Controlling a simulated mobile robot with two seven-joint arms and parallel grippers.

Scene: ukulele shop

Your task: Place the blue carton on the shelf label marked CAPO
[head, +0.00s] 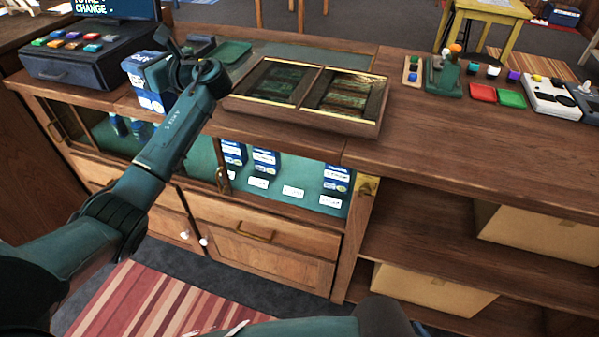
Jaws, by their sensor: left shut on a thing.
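My left gripper (180,70) is over the counter, partly hidden by its own wrist, and is shut on a blue and white carton (146,76). The contact between fingers and carton is hidden. In the glass-fronted case below, several blue and white cartons (264,161) stand on a teal shelf (272,196) behind small white labels. One white label (293,191) has no carton behind it. The printing on the labels is too small to read. My right gripper is not in view.
A wooden two-part display tray (306,95) sits on the counter's front edge, right of my left gripper. A dark cash register (88,50) stands at the left. Small coloured items (482,92) lie at the right. Cardboard boxes (432,288) fill the lower right shelves. The right front counter is clear.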

